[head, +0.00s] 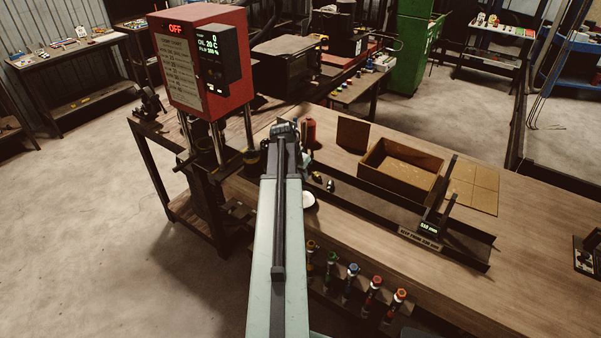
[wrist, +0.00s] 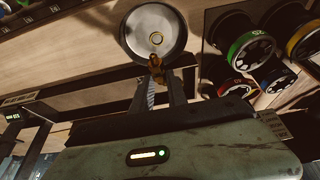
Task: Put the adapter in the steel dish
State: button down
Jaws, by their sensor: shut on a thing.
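In the wrist view my gripper (wrist: 156,74) is shut on a small brass adapter (wrist: 155,62). The adapter is at the near rim of the round steel dish (wrist: 138,20), overlapping it in the picture; I cannot tell whether they touch. In the head view the dish (head: 308,200) is a pale disc on the bench, partly hidden by my arm. My gripper and the held adapter are hidden behind my arm there.
Dies with coloured rings (wrist: 236,45) stand beside the dish in the wrist view. In the head view, the red crimper (head: 200,60) is left of my arm. A brown open box (head: 400,168) and a measuring rail (head: 420,237) are on the right. Bare bench lies beyond them.

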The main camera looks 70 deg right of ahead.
jog(key=b, duration=0.8)
send_near(304, 196)
jog(key=x, duration=0.5)
jog(key=shift+a, duration=0.2)
jog(key=c, duration=1.2)
grip_release()
jog(key=shift+c, duration=0.2)
jog(key=shift+r, duration=0.2)
notch_tip(304, 196, up, 7)
jog(key=p, duration=0.7)
jog(key=shift+r, duration=0.1)
jog(key=shift+f, duration=0.25)
